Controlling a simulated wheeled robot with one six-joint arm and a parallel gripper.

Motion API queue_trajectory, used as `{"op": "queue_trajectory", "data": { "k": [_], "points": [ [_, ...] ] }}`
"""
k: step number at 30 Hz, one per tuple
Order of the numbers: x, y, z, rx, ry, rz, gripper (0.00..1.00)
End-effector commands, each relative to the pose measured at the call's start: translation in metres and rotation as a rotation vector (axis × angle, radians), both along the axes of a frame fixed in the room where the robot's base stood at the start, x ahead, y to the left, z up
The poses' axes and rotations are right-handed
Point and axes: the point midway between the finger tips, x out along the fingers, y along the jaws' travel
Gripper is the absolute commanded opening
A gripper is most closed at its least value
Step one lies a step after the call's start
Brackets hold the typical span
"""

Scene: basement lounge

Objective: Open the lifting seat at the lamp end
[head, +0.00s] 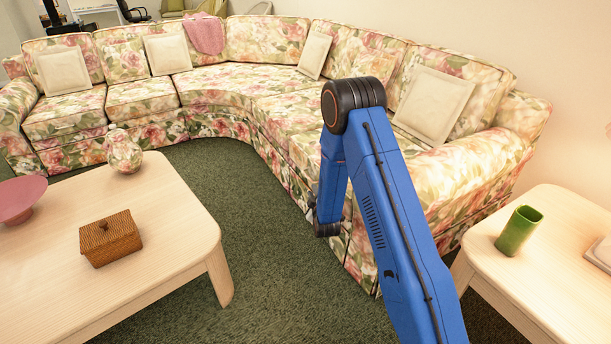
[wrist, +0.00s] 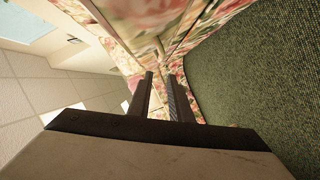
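The floral sectional sofa (head: 290,95) curves around the far side of the room. Its right-hand end seat, beside the side table, is largely hidden behind my blue arm. The front of that end (head: 362,245) shows below the arm, and no raised seat is visible. In the wrist view, my gripper (wrist: 161,76) has its two dark fingers apart with a narrow gap between them. They point at floral upholstery (wrist: 185,22) with seams close ahead; I cannot tell whether they touch it. The head view does not show the fingers.
A pale side table (head: 560,240) with a green cup (head: 518,231) stands at right. A low wooden table (head: 165,220) at left holds a wicker box (head: 110,238), a floral vase (head: 123,152) and a pink bowl (head: 20,199). Green carpet (head: 260,240) is clear between them.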

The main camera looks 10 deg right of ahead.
Motion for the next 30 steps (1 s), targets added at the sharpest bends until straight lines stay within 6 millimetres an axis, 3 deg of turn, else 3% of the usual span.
{"op": "queue_trajectory", "data": {
  "k": [8,30],
  "points": [
    [0.018,0.0,-0.007,-0.007,-0.007,0.0,0.18],
    [0.141,-0.002,-0.034,-0.006,-0.005,0.0,0.18]
  ]
}}
